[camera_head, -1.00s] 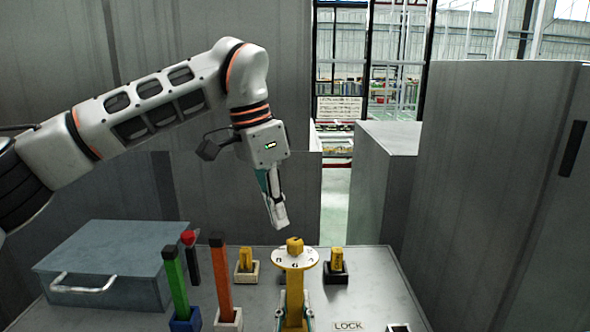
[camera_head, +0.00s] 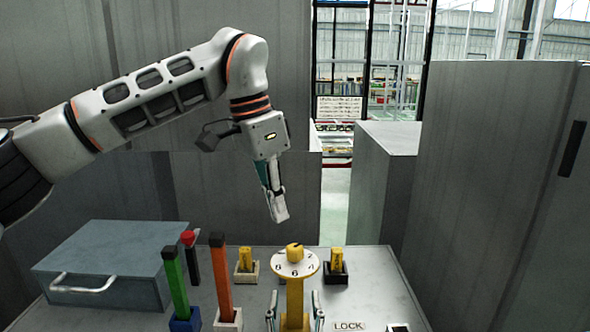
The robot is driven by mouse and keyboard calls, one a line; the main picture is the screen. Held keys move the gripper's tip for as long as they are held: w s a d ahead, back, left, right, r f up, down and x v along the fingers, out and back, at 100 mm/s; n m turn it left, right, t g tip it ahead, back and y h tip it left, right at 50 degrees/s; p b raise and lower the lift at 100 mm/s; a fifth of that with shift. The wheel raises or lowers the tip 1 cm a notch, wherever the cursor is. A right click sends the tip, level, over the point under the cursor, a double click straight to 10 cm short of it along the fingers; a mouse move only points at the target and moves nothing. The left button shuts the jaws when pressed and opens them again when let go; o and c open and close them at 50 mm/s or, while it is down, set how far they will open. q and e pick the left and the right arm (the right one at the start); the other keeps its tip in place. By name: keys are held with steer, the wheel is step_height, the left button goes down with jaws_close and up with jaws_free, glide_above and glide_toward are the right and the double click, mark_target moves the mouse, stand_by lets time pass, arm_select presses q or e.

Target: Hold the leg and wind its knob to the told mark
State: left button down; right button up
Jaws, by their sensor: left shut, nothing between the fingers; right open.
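The yellow leg (camera_head: 295,300) stands upright at the front middle of the table. On its top is a pale numbered dial (camera_head: 282,268) with a yellow knob (camera_head: 294,251); some digits show but are too small to read surely. My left gripper (camera_head: 280,219) is shut and empty, pointing down above and slightly left of the knob, apart from it. My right gripper (camera_head: 294,320) is at the bottom edge, its fingers open on either side of the leg's lower part, apart from it. The rest of the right arm is out of view.
Green (camera_head: 175,282) and orange (camera_head: 220,280) posts stand in holders left of the leg, with a red-topped black post (camera_head: 191,258) behind. Yellow pieces in a white holder (camera_head: 246,266) and black holder (camera_head: 336,267) stand behind. A grey toolbox (camera_head: 105,262) is left; a LOCK label (camera_head: 349,326) lies right.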

mark_target(295, 311)
steer(key=s+p, duration=0.2)
steer(key=shift+s+r, duration=0.2)
steer(key=shift+s, duration=0.1)
steer(key=shift+s+p, duration=0.8)
steer(key=shift+s, duration=0.3)
steer(key=shift+s+f+p, duration=0.1)
steer(key=shift+s+p, duration=0.8)
steer(key=shift+s, duration=0.75)
arm_select(q)
steer(key=d+v, duration=0.1)
steer(key=v, duration=0.6)
steer(key=shift+s+d+r, duration=0.25)
steer(key=shift+s+r, duration=0.1)
steer(key=shift+r, duration=0.15)
arm_select(e)
steer(key=shift+f, duration=0.1)
steer(key=o, duration=0.5)
steer(key=shift+o, duration=0.2)
